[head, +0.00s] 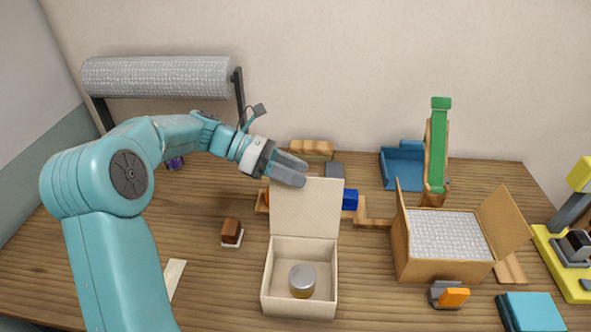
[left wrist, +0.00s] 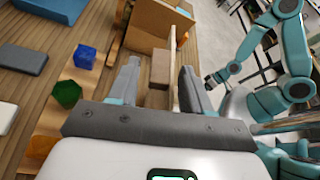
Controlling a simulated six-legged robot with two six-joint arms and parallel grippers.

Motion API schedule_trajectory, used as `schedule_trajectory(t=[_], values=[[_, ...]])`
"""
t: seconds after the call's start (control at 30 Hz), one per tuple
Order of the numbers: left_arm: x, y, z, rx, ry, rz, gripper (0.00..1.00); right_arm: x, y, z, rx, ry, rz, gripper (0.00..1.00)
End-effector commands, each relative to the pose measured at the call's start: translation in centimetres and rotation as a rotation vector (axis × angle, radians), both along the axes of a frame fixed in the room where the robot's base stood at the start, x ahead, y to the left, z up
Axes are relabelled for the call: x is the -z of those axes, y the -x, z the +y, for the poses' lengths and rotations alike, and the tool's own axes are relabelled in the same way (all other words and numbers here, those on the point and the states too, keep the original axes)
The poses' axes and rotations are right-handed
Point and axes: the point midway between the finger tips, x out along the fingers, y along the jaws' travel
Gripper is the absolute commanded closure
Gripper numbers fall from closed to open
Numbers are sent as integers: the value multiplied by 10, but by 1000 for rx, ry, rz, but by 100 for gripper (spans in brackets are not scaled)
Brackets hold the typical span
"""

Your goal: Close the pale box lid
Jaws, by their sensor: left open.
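The pale box (head: 268,296) stands open on the table, with its pale lid (head: 307,212) raised about upright at the back edge. A small jar with a silver top (head: 302,280) sits inside the box. My left gripper (head: 305,173) is open at the top edge of the lid. In the left wrist view the fingers of my left gripper (left wrist: 160,82) are spread, with a thin pale edge, apparently the lid, between them, nearer the right finger. I cannot tell whether they touch. My right gripper is outside the head view; a teal arm in the left wrist view is too small to read.
A cardboard box with bubble wrap (head: 402,250) and open flaps stands to the right. A brown cube (head: 231,231) lies left of the pale box. A blue cube (head: 350,199) and wooden pieces lie behind the lid. An orange-and-grey item (head: 450,295) lies front right.

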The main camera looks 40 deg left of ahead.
Motion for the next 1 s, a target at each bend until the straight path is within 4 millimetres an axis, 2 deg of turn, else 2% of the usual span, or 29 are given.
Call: schedule_trajectory(t=[0.3, 0.33, 0.47, 0.5, 1.0], values=[[2, -3, -4, 1, 0, 0, 51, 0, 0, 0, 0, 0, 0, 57], [2, -3, -4, 1, 0, 0, 54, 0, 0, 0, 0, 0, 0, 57], [2, -3, -4, 0, 0, 0, 97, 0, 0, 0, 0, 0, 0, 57], [2, -3, -4, 1, 0, 0, 100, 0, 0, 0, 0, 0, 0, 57], [1, -6, -6, 1, -16, -26, 100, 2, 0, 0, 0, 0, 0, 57]])
